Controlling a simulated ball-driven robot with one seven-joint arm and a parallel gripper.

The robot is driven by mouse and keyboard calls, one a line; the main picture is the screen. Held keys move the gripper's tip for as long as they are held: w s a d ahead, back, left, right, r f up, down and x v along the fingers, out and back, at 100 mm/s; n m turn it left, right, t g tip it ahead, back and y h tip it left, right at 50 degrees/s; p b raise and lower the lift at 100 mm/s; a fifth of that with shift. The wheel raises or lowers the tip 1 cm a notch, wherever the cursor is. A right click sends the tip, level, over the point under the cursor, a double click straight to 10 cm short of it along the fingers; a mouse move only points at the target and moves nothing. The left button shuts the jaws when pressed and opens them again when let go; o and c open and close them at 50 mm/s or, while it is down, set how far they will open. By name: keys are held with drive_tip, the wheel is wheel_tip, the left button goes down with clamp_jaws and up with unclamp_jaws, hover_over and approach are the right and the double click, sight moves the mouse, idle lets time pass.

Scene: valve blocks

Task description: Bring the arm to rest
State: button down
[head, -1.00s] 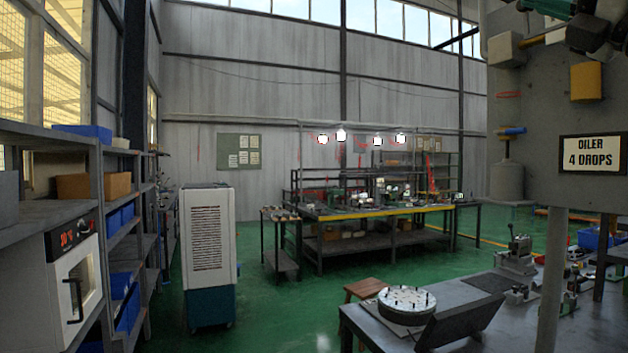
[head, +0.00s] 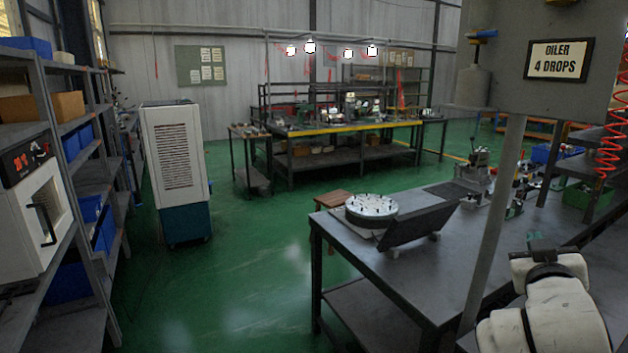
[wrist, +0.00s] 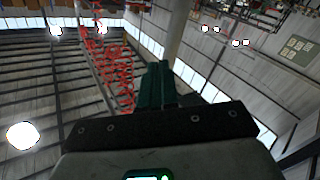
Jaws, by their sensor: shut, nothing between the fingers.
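My gripper (wrist: 156,84) shows in the wrist view as two dark green fingers pressed together, with nothing between them. It points up toward the roof and the far wall, away from any work surface. In the head view my white arm (head: 545,318) is at the bottom right, beside the grey workbench (head: 390,283) and near the pale post. A small green part shows at the arm's upper end; I cannot tell there how the fingers stand.
A round fixture (head: 371,208) and a dark tilted panel (head: 420,222) stand on the bench. A grey post (head: 492,225) rises close left of my arm. A sign (head: 557,60) and red coiled hose (head: 611,140) are above. Green floor is clear left of the bench.

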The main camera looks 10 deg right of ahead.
drive_tip(key=s+a+f+g+y, duration=0.2)
drive_tip(key=s+a+f, duration=0.15)
drive_tip(key=f, duration=0.55)
drive_tip(key=s+a+f+g+y, duration=0.2)
drive_tip(key=s+f, duration=0.3)
drive_tip(key=f, duration=0.3)
drive_tip(key=s+a+f+g+y, duration=0.2)
drive_tip(key=s+a+f, duration=0.15)
drive_tip(key=f, duration=0.55)
drive_tip(key=s+a+f+g+y, duration=0.1)
drive_tip(key=s+f, duration=0.3)
drive_tip(key=s, duration=0.4)
drive_tip(key=s+a+f+n+g+y, duration=0.1)
drive_tip(key=s+a+f+g, duration=0.3)
drive_tip(key=s, duration=0.4)
drive_tip(key=s+a+f+n+g+y, duration=0.1)
drive_tip(key=s+a+f+g, duration=0.1)
drive_tip(key=s, duration=0.6)
wheel_tip(320, 180, down, 3)
drive_tip(key=shift+a+r+g+y, duration=0.25)
drive_tip(key=shift+g+y, duration=0.15)
drive_tip(key=shift+g, duration=0.1)
drive_tip(key=shift+s, duration=0.1)
